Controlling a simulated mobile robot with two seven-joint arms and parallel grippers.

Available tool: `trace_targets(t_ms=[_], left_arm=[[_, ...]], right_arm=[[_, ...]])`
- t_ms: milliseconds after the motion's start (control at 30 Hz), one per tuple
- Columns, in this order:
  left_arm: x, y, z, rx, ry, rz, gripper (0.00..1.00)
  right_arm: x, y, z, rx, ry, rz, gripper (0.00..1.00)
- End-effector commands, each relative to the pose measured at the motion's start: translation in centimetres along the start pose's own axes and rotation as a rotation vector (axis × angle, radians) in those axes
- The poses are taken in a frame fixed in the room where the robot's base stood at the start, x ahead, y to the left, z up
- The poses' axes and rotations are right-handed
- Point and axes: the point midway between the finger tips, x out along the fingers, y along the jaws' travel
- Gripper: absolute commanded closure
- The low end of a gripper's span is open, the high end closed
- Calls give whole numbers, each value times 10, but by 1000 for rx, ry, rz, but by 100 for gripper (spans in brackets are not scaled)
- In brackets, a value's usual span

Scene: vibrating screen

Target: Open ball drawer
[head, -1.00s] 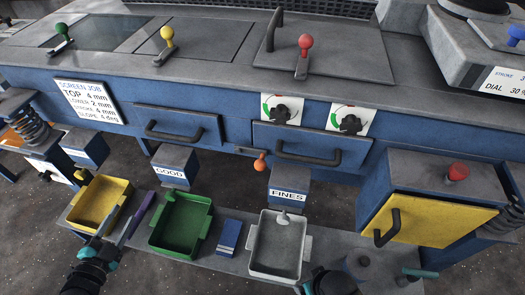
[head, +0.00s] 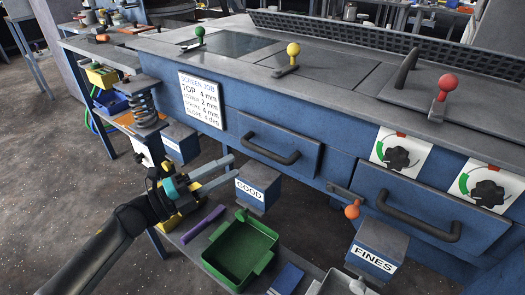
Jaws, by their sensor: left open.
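Two blue drawers with dark bar handles are set in the front of the blue machine. The left drawer (head: 262,132) and the right drawer (head: 385,196) both look closed. Neither shows a label naming balls, so I cannot tell from the picture which is the ball drawer. My left gripper (head: 234,167) is open and empty, its fingers pointing right, in front of the machine and to the lower left of the left drawer's handle (head: 270,152). It appears apart from the handle. My right gripper is out of view.
Below stand a green tray (head: 240,252), a purple bar (head: 204,224) and a partly hidden yellow tray (head: 172,222). The GOOD chute (head: 258,187) and FINES chute (head: 375,250) jut out under the drawers.

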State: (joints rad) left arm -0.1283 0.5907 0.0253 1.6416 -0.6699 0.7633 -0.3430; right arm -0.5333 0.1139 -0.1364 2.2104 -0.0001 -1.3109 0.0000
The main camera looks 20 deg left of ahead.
Motion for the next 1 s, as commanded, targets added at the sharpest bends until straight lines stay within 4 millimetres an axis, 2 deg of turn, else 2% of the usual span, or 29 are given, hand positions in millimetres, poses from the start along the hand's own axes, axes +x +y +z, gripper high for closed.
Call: trace_targets(t_ms=[33, 200, 500, 700, 967, 1000], left_arm=[[11, -1, 0, -1, -1, -4, 50], [43, -1, 1, -1, -1, -3, 50], [85, 0, 1, -3, -2, -1, 50], [95, 1, 0, -3, -2, 1, 50], [95, 1, 0, -3, -2, 1, 50], [95, 1, 0, -3, -2, 1, 54]], right_arm=[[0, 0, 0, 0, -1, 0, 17], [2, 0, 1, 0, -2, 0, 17], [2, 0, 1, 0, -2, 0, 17], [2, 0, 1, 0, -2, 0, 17], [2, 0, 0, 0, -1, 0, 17], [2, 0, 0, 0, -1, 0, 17]])
